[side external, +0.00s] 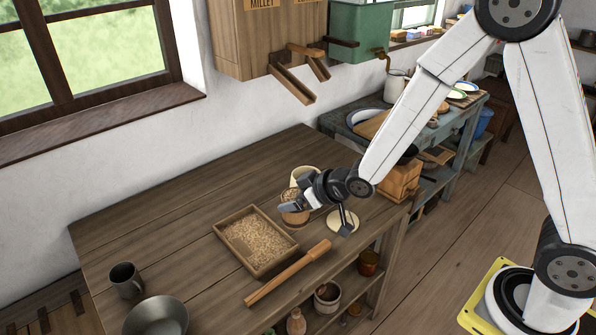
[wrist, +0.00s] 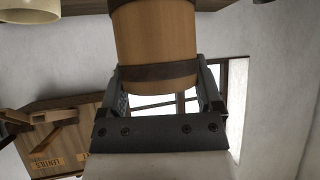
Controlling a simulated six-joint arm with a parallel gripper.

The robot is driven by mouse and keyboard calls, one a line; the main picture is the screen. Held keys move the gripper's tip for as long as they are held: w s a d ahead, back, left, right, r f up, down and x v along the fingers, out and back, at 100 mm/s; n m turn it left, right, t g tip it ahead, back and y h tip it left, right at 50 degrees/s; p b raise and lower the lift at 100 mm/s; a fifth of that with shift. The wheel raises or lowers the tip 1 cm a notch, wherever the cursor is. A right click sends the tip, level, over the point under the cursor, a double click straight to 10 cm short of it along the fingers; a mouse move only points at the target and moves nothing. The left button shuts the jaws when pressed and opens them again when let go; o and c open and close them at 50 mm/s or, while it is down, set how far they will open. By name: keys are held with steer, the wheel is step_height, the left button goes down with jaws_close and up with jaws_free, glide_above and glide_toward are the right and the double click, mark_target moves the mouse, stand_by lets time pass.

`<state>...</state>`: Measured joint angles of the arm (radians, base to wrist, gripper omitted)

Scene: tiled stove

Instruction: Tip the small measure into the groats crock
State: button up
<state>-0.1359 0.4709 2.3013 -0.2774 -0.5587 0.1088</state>
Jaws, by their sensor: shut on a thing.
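My gripper (side external: 292,207) is shut on a small round wooden measure (side external: 296,219) low over the table, near its right end. Grain shows in the measure's top in the side view, and it looks about upright. In the wrist view the measure (wrist: 155,40) is a tan cylinder with dark bands, between both fingers (wrist: 164,92). A cream crock (side external: 303,173) stands just behind my gripper, partly hidden by it; its contents cannot be made out. A cream rounded thing also shows at the wrist view's top left (wrist: 28,12).
A wooden tray of grain (side external: 279,266) and a rolling pin (side external: 290,272) lie in front. A pale disc (side external: 342,221) lies right of the gripper. A mug (side external: 126,280) and metal bowl (side external: 156,317) stand at front left. A wooden box (side external: 399,184) is at right. The table's back left is clear.

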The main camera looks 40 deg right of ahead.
steer(key=w+d+r+m+h, duration=0.3)
steer(key=w+d, duration=0.3)
steer(key=d, duration=0.3)
steer(key=w+d+r+m+h, duration=0.3)
steer(key=w+d, duration=0.3)
steer(key=d, duration=0.3)
steer(key=shift+w+d+g+h, duration=0.3)
steer(key=shift+d+h, duration=0.1)
steer(key=shift+h, duration=0.4)
steer(key=shift+r, duration=0.1)
step_height(320, 180, down, 7)
stand_by(0.4)
steer(key=shift+a+n+g+h, duration=0.15)
steer(key=shift+n+g+h, duration=0.55)
steer(key=shift+h, duration=0.6)
steer(key=shift+n, duration=0.3)
stand_by(0.8)
steer(key=shift+a+n+h, duration=0.1)
steer(key=shift+n+h, duration=0.2)
steer(key=shift+h, duration=0.3)
